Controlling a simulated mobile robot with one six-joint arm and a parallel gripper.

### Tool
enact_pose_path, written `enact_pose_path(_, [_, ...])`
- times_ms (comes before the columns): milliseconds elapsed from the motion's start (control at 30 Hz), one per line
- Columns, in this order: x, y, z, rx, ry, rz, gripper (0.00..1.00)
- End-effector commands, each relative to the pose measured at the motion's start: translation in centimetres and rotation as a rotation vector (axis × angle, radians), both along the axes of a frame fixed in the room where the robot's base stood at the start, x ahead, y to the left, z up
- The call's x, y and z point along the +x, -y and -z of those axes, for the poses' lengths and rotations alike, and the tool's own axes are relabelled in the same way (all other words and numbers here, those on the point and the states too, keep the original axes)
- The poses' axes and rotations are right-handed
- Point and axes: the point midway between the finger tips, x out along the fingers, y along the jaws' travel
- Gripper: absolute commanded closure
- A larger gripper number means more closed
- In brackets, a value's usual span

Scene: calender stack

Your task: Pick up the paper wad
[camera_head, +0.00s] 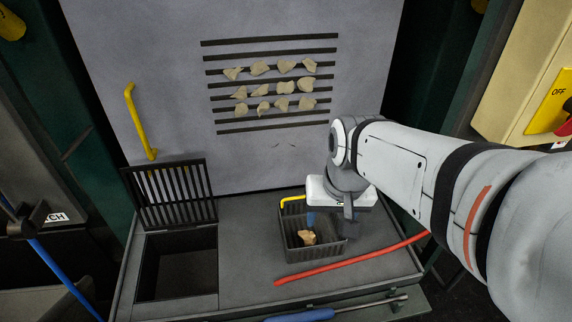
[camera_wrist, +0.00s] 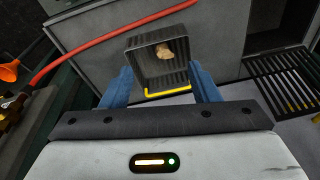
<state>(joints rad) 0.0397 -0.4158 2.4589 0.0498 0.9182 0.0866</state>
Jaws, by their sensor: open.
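A tan, crumpled paper wad (camera_head: 307,238) lies inside a dark, open-topped basket (camera_head: 318,256) with a yellow handle. In the wrist view the wad (camera_wrist: 164,50) sits toward the far part of the floor of the basket (camera_wrist: 136,66). Several similar pale wads (camera_head: 283,87) sit in the slots of the upright grey panel. My gripper (camera_head: 331,222) is above the basket's back right part, apart from the wad. In the wrist view its two blue fingers (camera_wrist: 161,78) are open and empty, spread to either side of the basket.
A red hose (camera_head: 350,261) runs beside the basket on the grey top. A raised black grate (camera_head: 170,194) stands behind an open square pit (camera_head: 178,266) at left. A blue-handled tool (camera_head: 305,315) lies along the front edge. A yellow handle (camera_head: 139,122) is on the panel.

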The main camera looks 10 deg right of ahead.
Motion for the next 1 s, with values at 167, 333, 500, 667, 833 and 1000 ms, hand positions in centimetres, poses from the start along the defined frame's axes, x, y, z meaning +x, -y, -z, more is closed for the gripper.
enact_pose_path(167, [4.3, 1.0, 7.4, 0.162, -0.137, 0.456, 0.40])
enact_pose_path(333, [8.7, 2.3, 13.4, 0.311, -0.293, 0.928, 0.40])
enact_pose_path(500, [11.7, 3.5, 17.0, 0.398, -0.405, 1.240, 0.40])
enact_pose_path(667, [12.6, 3.8, 18.2, 0.426, -0.448, 1.350, 0.40])
enact_pose_path(833, [12.7, 3.2, 19.9, 0.428, -0.456, 1.364, 0.40])
enact_pose_path(1000, [12.7, 2.7, 21.2, 0.428, -0.454, 1.363, 0.40])
